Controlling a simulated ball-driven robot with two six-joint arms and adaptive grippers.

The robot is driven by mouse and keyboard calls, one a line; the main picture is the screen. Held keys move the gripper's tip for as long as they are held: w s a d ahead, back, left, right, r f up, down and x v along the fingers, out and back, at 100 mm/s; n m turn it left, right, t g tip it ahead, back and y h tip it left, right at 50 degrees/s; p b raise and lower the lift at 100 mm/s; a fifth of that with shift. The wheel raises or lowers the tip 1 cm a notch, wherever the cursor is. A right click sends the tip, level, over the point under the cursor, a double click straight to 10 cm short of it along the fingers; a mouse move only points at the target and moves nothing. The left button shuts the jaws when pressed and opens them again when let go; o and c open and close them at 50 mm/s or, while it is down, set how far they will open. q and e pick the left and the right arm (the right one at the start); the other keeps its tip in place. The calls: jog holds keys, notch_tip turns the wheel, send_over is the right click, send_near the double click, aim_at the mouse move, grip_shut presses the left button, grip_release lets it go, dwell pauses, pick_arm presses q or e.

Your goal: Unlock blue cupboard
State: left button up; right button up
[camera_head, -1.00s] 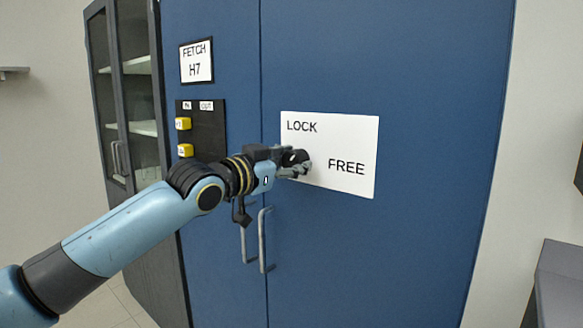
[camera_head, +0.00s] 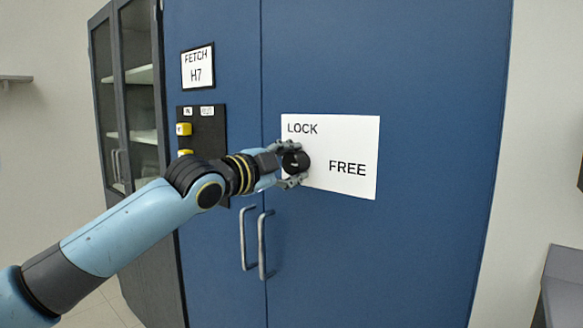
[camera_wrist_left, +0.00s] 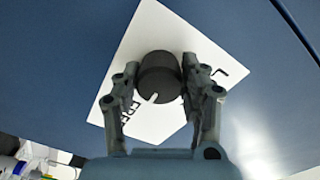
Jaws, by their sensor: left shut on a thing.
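The blue cupboard (camera_head: 400,70) has two closed doors. A black round knob (camera_head: 296,162) stands on a white plate (camera_head: 345,135) marked LOCK at upper left and FREE at right. My left gripper (camera_head: 288,164) is at the knob, one finger above and one below it, shut on it. In the left wrist view the knob (camera_wrist_left: 160,72) sits between the two fingers (camera_wrist_left: 158,84), with a pale mark on its lower edge. My right gripper is not in view.
Two vertical door handles (camera_head: 262,245) are below the plate. A black panel with yellow buttons (camera_head: 184,129) and a FETCH H7 sign (camera_head: 197,67) are on the left door. A glass-fronted cabinet (camera_head: 135,100) stands at left. A grey surface (camera_head: 565,285) is at lower right.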

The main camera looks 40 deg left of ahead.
aim_at(288, 165)
pick_arm(q)
jog(key=shift+m, duration=0.4)
jog(key=shift+f, duration=0.1)
jog(key=o, duration=1.2)
jog(key=s, duration=0.6)
jog(key=shift+s+a, duration=0.1)
jog(key=shift+a, duration=0.25)
jog(key=shift+s, duration=0.65)
